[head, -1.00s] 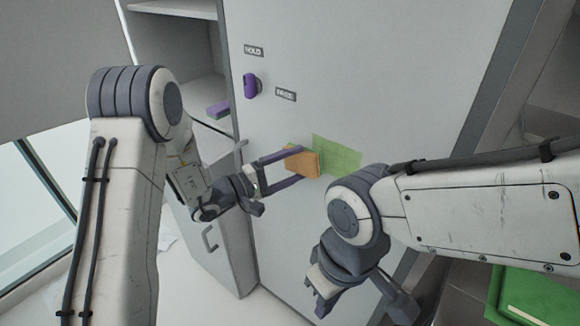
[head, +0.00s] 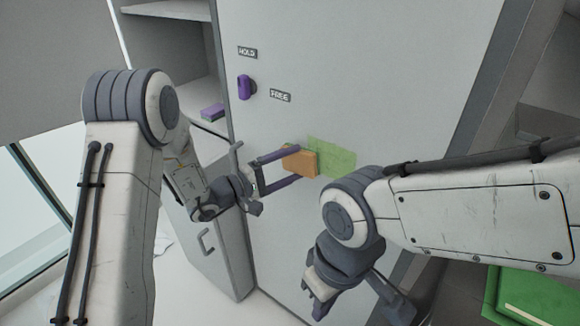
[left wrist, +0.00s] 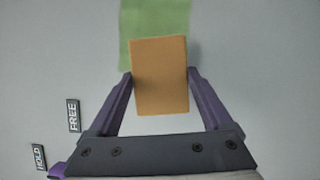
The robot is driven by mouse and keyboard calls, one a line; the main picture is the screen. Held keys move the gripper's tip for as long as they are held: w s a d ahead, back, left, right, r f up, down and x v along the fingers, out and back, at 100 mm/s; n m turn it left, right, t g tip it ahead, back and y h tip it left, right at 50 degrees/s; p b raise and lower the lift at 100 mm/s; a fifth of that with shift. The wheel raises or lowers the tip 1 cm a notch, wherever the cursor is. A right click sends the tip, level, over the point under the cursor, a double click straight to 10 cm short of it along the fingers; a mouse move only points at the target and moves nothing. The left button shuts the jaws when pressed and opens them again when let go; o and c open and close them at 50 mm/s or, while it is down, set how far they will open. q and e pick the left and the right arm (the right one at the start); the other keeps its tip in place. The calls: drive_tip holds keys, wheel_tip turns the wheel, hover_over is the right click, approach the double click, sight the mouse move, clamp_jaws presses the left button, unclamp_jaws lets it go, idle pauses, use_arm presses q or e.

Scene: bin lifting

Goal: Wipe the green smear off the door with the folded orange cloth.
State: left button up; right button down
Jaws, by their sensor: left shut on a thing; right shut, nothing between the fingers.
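The green smear (head: 334,158) is a pale green patch on the grey door (head: 370,60). It also shows in the left wrist view (left wrist: 154,20), just beyond the cloth. My left gripper (head: 290,165) is shut on the folded orange cloth (head: 299,160), which sits at the smear's left edge and covers part of it. In the left wrist view the cloth (left wrist: 161,78) lies between the purple fingers. I cannot tell whether it touches the door. My right gripper (head: 318,300) is shut and empty, low in front of the door.
A purple knob (head: 245,88) is on the door between the HOLD label (head: 247,52) and the FREE label (head: 280,96). Open shelves at the left hold a purple block (head: 212,112). A green bin (head: 530,295) is at the lower right.

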sight(312, 172)
use_arm(q)
drive_tip(key=shift+w+d, duration=0.25)
drive_tip(key=shift+w, duration=0.15)
drive_tip(key=shift+s+d+f+b, duration=0.15)
drive_tip(key=shift+s+d+b, duration=0.45)
drive_tip(key=shift+d+b, duration=0.15)
drive_tip(key=shift+s+d+b, duration=0.55)
drive_tip(key=shift+d, duration=0.15)
drive_tip(key=shift+s+d+b, duration=0.45)
drive_tip(key=shift+d+b, duration=0.25)
drive_tip(key=shift+d, duration=0.05)
drive_tip(key=shift+s+d+b, duration=0.45)
drive_tip(key=shift+d, duration=0.25)
drive_tip(key=s+d+b, duration=0.4)
drive_tip(key=d, duration=0.1)
drive_tip(key=shift+d+b, duration=0.2)
drive_tip(key=shift+b, duration=0.2)
